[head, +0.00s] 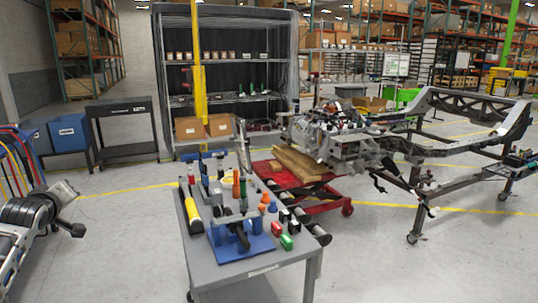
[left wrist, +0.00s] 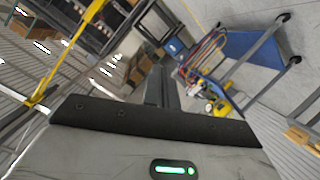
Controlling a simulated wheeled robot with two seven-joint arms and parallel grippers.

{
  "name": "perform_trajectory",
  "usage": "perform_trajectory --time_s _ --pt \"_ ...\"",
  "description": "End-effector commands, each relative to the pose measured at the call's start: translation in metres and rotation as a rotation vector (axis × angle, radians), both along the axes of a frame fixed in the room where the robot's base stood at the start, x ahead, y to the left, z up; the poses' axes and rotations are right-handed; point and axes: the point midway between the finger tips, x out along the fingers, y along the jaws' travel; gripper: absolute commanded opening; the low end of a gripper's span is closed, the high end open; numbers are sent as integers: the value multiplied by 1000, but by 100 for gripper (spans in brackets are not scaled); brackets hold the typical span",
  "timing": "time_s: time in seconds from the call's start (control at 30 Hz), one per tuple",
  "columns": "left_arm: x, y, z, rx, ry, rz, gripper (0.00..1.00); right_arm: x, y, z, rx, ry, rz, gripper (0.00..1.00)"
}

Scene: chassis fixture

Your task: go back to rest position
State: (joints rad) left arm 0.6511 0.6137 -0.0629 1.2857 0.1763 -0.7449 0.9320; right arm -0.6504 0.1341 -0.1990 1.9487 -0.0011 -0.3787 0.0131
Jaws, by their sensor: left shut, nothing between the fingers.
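My left gripper (left wrist: 160,88) shows in the left wrist view, with its dark fingers together and nothing between them. Below them are its dark mounting bar and a grey housing with a green light. The fingers point into open air, with shelving and a blue cart in the background. My right gripper is not in view.
A grey tool table (head: 209,266) stands close in front, crowded with tools. An engine (head: 335,140) on a red lift (head: 265,169) and a chassis frame (head: 470,101) stand to its right. Shelving (head: 158,75) is behind. Open floor (head: 120,240) lies left of the table.

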Motion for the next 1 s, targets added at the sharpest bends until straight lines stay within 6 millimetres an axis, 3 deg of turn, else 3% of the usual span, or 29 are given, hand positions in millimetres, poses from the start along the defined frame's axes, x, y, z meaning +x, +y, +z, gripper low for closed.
perform_trajectory --time_s 0.03,0.27,0.37,0.47,0.6,0.8,1.0 --pt "-6 -15 -31 38 49 -40 0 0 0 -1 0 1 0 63" --pt "-41 -49 -106 238 178 -185 0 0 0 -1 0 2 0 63" --pt "-65 -69 -144 336 242 -272 0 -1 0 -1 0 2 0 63" --pt "-101 -95 -189 446 315 -388 0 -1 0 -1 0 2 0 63" --pt "-171 -140 -250 604 409 -593 0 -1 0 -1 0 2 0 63" --pt "-257 -190 -295 747 471 -824 0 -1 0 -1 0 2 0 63" --pt "-322 -224 -314 823 490 -986 0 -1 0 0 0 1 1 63"
